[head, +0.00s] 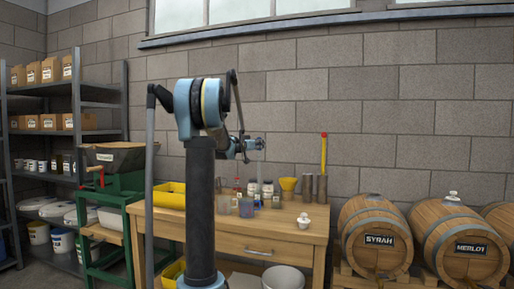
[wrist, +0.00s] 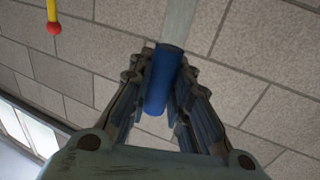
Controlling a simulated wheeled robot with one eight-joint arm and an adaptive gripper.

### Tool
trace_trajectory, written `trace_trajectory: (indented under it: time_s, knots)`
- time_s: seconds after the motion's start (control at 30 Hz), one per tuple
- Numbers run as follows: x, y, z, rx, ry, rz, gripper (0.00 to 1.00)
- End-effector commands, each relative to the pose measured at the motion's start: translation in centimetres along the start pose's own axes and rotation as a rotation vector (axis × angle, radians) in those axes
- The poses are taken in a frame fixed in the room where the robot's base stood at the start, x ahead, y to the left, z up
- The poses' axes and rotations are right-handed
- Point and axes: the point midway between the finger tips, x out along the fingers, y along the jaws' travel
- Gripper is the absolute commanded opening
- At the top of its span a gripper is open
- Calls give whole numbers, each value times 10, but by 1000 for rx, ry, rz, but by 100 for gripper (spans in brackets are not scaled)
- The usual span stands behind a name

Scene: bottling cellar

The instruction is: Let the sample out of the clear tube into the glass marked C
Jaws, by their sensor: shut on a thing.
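My gripper (head: 259,144) is raised above the wooden workbench and shut on the blue end of the clear tube (head: 262,168). The tube hangs down from the jaws, above the group of glasses. In the wrist view my gripper (wrist: 158,65) has its fingers on both sides of the blue part, and the pale clear tube (wrist: 178,20) runs off the top edge. Several small glasses, one of them bluish (head: 246,208), stand on the bench below. Their marks are too small to read, so I cannot tell which is C. I cannot make out the sample inside the tube.
On the bench (head: 285,225) are a yellow bin (head: 171,195), a yellow funnel (head: 288,184), dark metal cylinders (head: 307,187), a yellow rod with a red tip (head: 324,155) and a small white item (head: 304,220). Barrels (head: 376,235) stand at right. The bench's right front is mostly clear.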

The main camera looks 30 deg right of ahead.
Motion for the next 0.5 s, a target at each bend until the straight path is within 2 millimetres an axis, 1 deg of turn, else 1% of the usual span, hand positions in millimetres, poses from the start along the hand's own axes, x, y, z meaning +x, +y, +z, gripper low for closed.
trace_trajectory:
  time_s: [0.37, 0.5]
  knots:
    - [0, 0, 0, 0, 0, 0, 0]
    - [0, 0, -5, 0, 0, 0, 0]
